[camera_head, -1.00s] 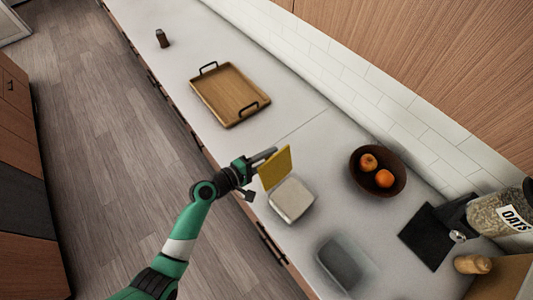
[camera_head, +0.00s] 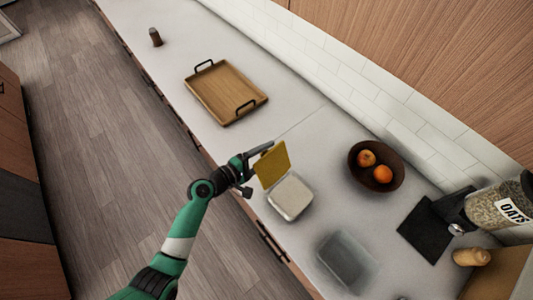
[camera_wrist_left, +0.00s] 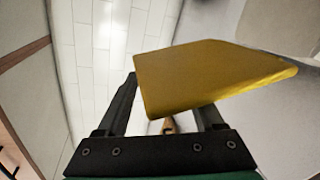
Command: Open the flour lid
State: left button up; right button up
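The yellow flour lid (camera_head: 272,165) stands tilted steeply up at the far-left edge of the flour container (camera_head: 290,197), whose pale top is uncovered. My left gripper (camera_head: 262,152) is at the lid's upper left edge, apparently touching it. In the left wrist view the lid (camera_wrist_left: 210,75) crosses in front of my left gripper (camera_wrist_left: 165,98) and hides much of the right finger. The fingers are wide apart and do not look clamped on the lid. My right gripper is not in view.
A clear container (camera_head: 346,262) stands nearer on the counter. A fruit bowl (camera_head: 358,177), a black board (camera_head: 430,232) and an oats jar (camera_head: 500,207) are to the right. A wooden tray (camera_head: 226,92) lies farther back, with bare counter around it.

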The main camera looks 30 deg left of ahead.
pick_arm(q)
jog(key=shift+s, duration=0.1)
jog(key=p+v, duration=0.1)
jog(key=v, duration=1)
jog(key=shift+s+p, duration=0.25)
jog(key=shift+p, duration=0.1)
jog(key=shift+r, duration=0.15)
jog(key=w+d+r+m+t+y+p, duration=0.1)
jog(key=w+r+m+t+p, duration=0.3)
jog(key=r, duration=1.2)
jog(key=w+r+m+t+p, duration=0.1)
jog(key=w+r+m+p, duration=0.35)
jog(key=r, duration=1.15)
jog(key=s+d+r+m+t+y+p, duration=0.1)
jog(key=s+r+m+t, duration=0.2)
jog(key=r, duration=0.9)
jog(key=s+r+m+t+y+p, duration=0.1)
jog(key=s+r+m+t, duration=0.1)
jog(key=r, duration=1)
jog(key=s+d+r+m+t+y+p, duration=0.1)
jog(key=s+r+m+t, duration=0.2)
jog(key=r, duration=0.9)
jog(key=s+m, duration=0.1)
jog(key=s, duration=0.2)
jog(key=shift+d+r+t, duration=0.3)
jog(key=shift+d, duration=0.1)
